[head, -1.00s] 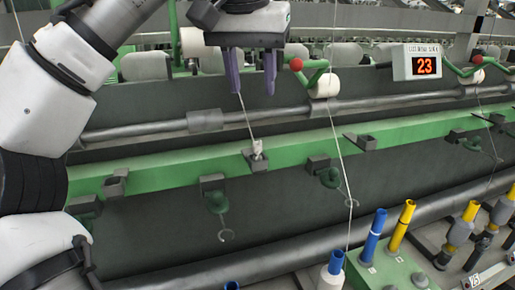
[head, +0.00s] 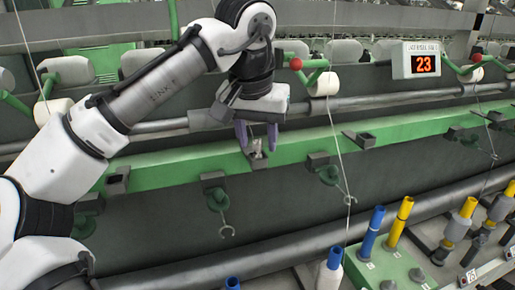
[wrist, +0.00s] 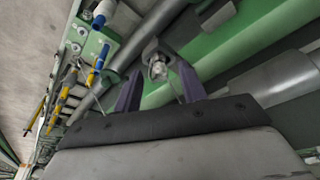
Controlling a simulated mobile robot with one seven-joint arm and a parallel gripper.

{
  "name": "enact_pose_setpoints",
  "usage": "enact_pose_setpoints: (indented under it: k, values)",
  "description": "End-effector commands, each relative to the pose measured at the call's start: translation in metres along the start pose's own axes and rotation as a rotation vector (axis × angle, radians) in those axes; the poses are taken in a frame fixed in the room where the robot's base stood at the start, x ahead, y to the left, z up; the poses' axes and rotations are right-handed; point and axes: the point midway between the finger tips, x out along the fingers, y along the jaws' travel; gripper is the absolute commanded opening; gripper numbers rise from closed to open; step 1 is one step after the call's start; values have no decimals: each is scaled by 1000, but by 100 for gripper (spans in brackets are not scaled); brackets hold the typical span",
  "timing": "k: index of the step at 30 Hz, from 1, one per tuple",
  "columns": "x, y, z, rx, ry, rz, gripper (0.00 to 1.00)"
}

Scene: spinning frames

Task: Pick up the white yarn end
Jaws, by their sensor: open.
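The white yarn end (head: 258,146) shows as a small pale tuft in a dark square holder (head: 259,162) on the green rail. My gripper (head: 258,149) points down over this holder, with its two purple fingers apart on either side of the tuft. The tuft also shows in the wrist view (wrist: 158,69), between the fingertips. The fingers look empty, and I cannot tell whether either touches the yarn. The strand above the tuft is hidden behind my gripper.
Another yarn strand (head: 339,150) runs down at the right, past a green hook (head: 330,175). A red-knobbed lever (head: 296,63) and a display reading 23 (head: 422,64) are behind.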

Motion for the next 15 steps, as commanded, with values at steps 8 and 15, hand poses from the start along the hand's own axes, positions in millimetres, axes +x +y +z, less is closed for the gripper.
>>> enact_pose_setpoints:
  k: [8,15]
  values:
    - [0,0,0,0,0,0,28]
    - [0,0,0,1,0,0,6]
